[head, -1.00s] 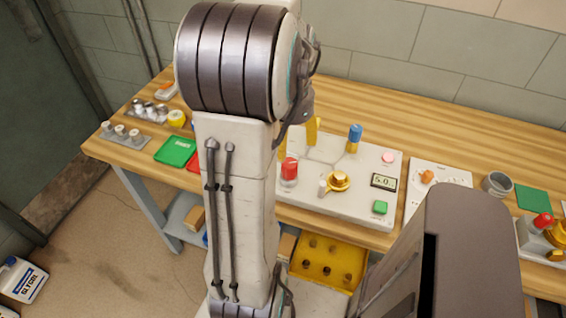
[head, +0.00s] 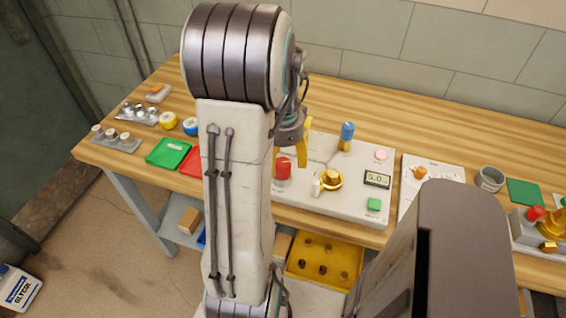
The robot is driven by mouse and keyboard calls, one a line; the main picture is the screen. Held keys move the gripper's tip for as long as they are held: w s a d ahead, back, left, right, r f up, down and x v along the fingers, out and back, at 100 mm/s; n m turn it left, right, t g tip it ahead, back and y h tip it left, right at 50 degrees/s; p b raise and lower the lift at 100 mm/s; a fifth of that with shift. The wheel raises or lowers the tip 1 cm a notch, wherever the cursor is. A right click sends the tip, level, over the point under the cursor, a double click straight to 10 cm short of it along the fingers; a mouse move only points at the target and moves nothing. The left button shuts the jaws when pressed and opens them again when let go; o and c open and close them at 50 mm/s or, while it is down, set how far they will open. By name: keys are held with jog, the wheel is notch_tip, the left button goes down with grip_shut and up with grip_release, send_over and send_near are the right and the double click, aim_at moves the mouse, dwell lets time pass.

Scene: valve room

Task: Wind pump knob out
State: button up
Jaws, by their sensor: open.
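The pale panel (head: 345,205) on the bench carries a red knob (head: 283,170), a gold knob (head: 327,180) with a small white lever beside it, and a blue-topped post (head: 347,132). A display (head: 377,180) on it reads about 5.0. I cannot tell by any label which of these is the pump knob. My gripper (head: 291,160) is open, with its yellow fingers pointing down near the red knob. Whether the fingers stand around the knob or behind it, I cannot tell. My arm hides the panel's left end.
A green tray (head: 168,153) and a red tray (head: 191,162) lie left of my arm. A white dial plate (head: 431,178), grey cup (head: 490,179) and another fitting with red and gold knobs (head: 541,228) stand right. A yellow crate (head: 325,259) sits below the bench.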

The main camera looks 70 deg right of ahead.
jog(key=shift+f, duration=0.65)
jog(key=shift+c, duration=0.3)
jog(key=c, duration=1.1)
jog(key=shift+n, duration=0.3)
jog(key=shift+c, duration=0.2)
jog(key=n+b, duration=0.1)
jog(key=n, duration=0.4)
jog(key=n+b, duration=0.1)
jog(key=n, duration=0.5)
jog(key=shift+n, duration=0.3)
